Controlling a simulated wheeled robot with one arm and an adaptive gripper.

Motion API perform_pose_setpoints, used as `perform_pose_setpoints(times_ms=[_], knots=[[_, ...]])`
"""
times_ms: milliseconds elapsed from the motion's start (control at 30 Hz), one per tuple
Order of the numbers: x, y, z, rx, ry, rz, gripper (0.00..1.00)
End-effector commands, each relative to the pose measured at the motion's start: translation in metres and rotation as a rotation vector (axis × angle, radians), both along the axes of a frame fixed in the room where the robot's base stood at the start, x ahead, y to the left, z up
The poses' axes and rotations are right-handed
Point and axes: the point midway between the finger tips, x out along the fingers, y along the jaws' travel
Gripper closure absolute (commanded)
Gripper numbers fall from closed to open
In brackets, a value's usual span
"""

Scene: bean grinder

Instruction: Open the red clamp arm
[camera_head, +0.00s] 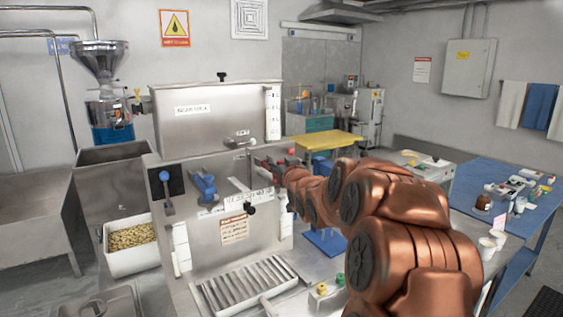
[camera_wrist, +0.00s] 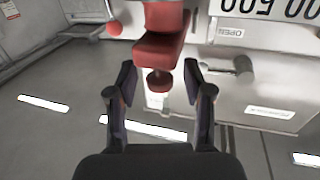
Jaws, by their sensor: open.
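The red clamp arm (camera_wrist: 159,47) shows in the wrist view at the top centre, a red block with a round red knob at its lower end. My gripper (camera_wrist: 158,78) is open, with one dark finger on each side of the knob end and visible gaps on both sides. In the head view the red clamp arm (camera_head: 268,163) is a small red patch at the right of the steel machine's front. My copper arm reaches it from the right and hides most of the gripper there.
The steel machine (camera_head: 205,112) has a blue clamp (camera_head: 203,187) left of the red one. A black-knobbed lever (camera_wrist: 243,66) lies near an "OPEN" label in the wrist view. A red ball knob (camera_wrist: 114,28) is close on the left. A slatted tray (camera_head: 245,285) is below.

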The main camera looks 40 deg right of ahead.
Motion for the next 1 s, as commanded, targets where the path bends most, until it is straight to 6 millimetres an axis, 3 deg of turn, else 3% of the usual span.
perform_pose_setpoints(times_ms=[233,700,1000], knots=[[0.0005,-0.0002,0.0000,0.000,-0.001,0.000,0.51],[0.0003,-0.0003,0.0000,0.000,-0.001,0.000,1.00],[0.0003,-0.0003,0.0000,0.000,-0.001,0.000,1.00]])
